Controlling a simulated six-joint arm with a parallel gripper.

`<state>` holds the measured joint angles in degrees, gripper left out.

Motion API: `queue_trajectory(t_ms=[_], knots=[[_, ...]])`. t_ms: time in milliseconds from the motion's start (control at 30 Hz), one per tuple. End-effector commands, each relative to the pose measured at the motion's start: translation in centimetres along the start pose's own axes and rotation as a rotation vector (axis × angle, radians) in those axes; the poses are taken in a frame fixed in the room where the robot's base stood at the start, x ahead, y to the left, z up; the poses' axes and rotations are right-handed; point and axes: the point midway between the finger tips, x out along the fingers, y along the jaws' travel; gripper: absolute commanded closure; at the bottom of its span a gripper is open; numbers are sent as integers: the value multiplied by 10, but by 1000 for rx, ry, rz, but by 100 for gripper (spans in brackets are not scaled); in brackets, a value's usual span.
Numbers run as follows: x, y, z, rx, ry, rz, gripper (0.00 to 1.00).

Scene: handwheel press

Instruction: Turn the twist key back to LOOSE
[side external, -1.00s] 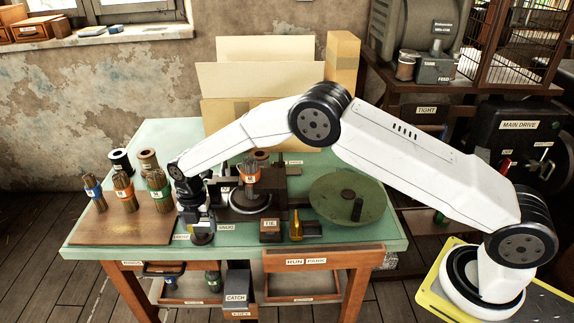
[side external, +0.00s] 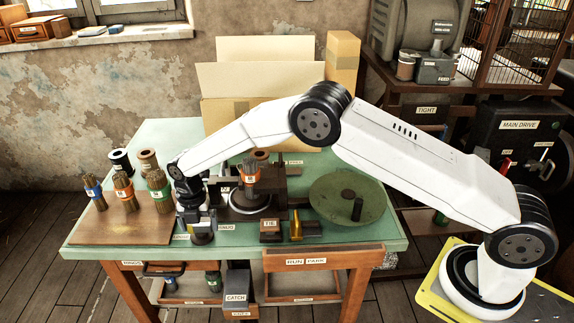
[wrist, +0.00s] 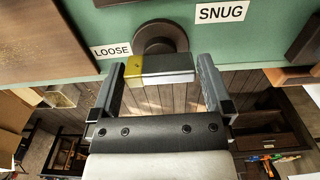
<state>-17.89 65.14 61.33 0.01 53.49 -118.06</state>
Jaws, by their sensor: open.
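The twist key (wrist: 178,69) is a block-shaped bar on a round dark base, with a yellow left end and a grey body. In the wrist view its yellow end lies close to the LOOSE label (wrist: 112,50). The SNUG label (wrist: 222,12) is up to the right. My gripper (wrist: 161,72) is open, with one finger on each side of the key; narrow gaps seem to show, but contact is hard to judge. In the side view my gripper (side external: 201,228) is low at the table's front edge and largely hides the key.
A wooden board (side external: 120,228) with several banded brush-like bundles stands left. A round base with an orange-banded bundle (side external: 250,176) is behind my gripper. The TIE block (side external: 270,228), a brass-coloured piece (side external: 296,226) and a green disc (side external: 338,190) are to the right.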

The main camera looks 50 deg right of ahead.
Motion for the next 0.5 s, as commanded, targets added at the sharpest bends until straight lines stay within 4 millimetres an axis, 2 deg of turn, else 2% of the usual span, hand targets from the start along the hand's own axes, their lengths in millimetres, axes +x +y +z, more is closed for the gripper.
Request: queue_trajectory(t_ms=[267,500], knots=[[-19,0,0,1,-1,1,0],[-51,0,0,0,-1,3,0]])
